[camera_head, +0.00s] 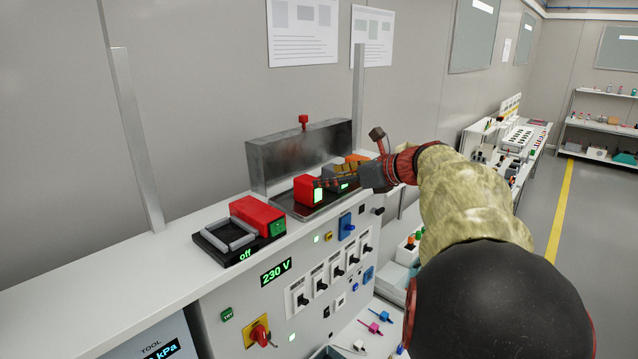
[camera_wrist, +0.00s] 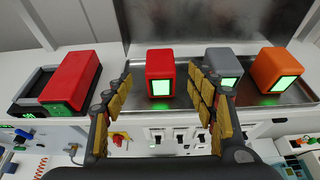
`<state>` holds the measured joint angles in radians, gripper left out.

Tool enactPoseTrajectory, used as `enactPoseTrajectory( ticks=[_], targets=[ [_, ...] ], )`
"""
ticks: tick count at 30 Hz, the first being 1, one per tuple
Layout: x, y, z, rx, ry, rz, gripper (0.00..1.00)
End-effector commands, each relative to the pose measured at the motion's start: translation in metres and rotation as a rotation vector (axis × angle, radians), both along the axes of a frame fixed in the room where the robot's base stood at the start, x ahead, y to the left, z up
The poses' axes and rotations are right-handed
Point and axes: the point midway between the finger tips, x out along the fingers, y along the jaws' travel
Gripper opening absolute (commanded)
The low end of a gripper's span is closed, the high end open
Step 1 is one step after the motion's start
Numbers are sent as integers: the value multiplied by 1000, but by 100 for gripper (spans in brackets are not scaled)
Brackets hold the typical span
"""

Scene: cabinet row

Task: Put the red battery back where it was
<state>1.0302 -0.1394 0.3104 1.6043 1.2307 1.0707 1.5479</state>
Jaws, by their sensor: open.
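The red battery (camera_head: 307,190), a small red block with a lit green face, stands upright on a metal tray (camera_head: 284,204). In the wrist view the red battery (camera_wrist: 160,68) shows between and beyond my two spread fingers. My gripper (camera_head: 322,184) is open and empty, with yellow-padded fingers; it also shows in the wrist view (camera_wrist: 160,78). The fingertips are close to the red battery; I cannot tell if they touch it. A grey battery (camera_wrist: 223,63) and an orange battery (camera_wrist: 279,75) stand to its right on the same tray.
A longer red block (camera_head: 257,213) sits at a black cradle (camera_head: 213,252) with a grey handle, left of the tray; "off" is lit on its front. A metal panel (camera_head: 290,155) rises behind the tray. Switches and a 230 V display (camera_head: 276,272) are below. The left countertop is clear.

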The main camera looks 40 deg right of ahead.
Motion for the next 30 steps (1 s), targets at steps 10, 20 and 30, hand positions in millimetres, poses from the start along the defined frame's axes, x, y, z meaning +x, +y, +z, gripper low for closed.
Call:
enactPoseTrajectory(
  ticks=[10, 20, 30],
  targets=[
    [-24, -2, 10, -1, 0, 0, 57],
    [-24, -2, 10, -1, 0, 0, 57],
    [-24, -2, 10, -61, -5, 23, 57]
  ],
)
